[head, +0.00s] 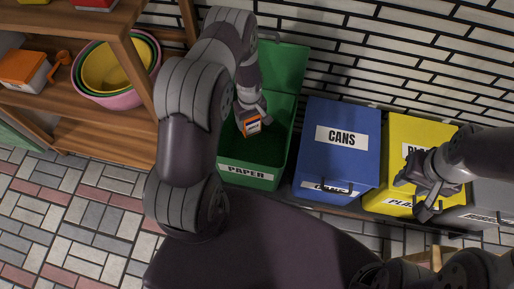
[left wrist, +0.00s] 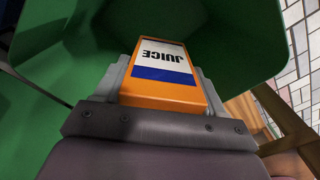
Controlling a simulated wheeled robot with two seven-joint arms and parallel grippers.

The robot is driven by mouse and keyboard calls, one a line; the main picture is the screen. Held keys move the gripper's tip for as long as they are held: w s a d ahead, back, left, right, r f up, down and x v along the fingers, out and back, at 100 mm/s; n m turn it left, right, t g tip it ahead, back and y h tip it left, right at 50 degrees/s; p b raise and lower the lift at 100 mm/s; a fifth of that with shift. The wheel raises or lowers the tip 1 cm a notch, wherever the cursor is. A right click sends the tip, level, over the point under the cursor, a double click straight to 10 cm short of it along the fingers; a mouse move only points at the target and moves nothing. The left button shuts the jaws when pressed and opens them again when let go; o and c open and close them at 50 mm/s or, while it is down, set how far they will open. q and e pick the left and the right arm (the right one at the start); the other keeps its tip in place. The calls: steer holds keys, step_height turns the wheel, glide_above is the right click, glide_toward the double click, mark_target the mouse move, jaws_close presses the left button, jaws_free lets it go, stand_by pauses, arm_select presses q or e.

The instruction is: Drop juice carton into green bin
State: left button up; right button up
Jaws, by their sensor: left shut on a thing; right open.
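The juice carton (head: 252,125) is small and orange with a white label. In the left wrist view the carton (left wrist: 165,75) shows its JUICE label and a blue band. My left gripper (head: 250,118) is shut on it and holds it over the open green bin (head: 248,176). The bin is labelled PAPER and its green lid (head: 284,66) is raised at the back. The green bin wall (left wrist: 60,65) surrounds the carton in the left wrist view. My right gripper (head: 428,196) is open and empty, in front of the yellow bin.
A closed blue CANS bin (head: 340,160) stands right of the green bin. A yellow bin (head: 408,135) and a grey bin (head: 488,195) stand further right. A wooden shelf (head: 105,145) with stacked bowls (head: 110,70) is at the left. A white brick wall is behind.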

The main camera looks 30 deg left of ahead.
arm_select(q)
steer(key=shift+f, duration=0.7)
steer(key=shift+r, duration=0.1)
arm_select(e)
steer(key=shift+f, duration=0.55)
arm_select(q)
steer(key=o, duration=1.1)
step_height(320, 180, up, 13)
steer(key=shift+f+p, duration=0.15)
steer(key=shift+p, duration=1.05)
arm_select(e)
step_height(320, 180, up, 3)
steer(key=shift+f, duration=0.15)
